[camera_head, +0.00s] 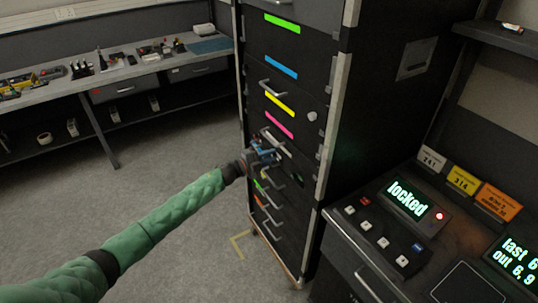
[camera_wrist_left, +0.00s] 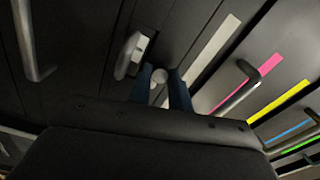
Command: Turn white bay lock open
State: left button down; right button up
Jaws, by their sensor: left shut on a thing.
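The tall black cabinet (camera_head: 340,130) holds drawers marked by coloured strips. A white strip (camera_wrist_left: 215,50) lies next to the magenta one in the left wrist view. My left gripper (camera_head: 264,155) is at the cabinet front, just below the magenta strip (camera_head: 279,125). In the left wrist view its two dark blue fingers (camera_wrist_left: 161,88) are closed around a small pale round knob (camera_wrist_left: 160,76) beside the white strip, which I take as the white bay lock. Its turn angle is hard to tell, as the fingers partly hide it. My right gripper is out of view.
A console (camera_head: 400,230) at right has a screen (camera_head: 406,198) reading "locked" with a red light. Drawer handles (camera_head: 272,89) stick out near the gripper. A workbench (camera_head: 120,70) with tools stands at the back left. The floor before the cabinet is clear.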

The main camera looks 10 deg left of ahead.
pick_arm(q)
jog(key=shift+f, duration=0.1)
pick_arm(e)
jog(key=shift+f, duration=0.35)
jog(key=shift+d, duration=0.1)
pick_arm(q)
jog(key=c, duration=1.6)
grip_release()
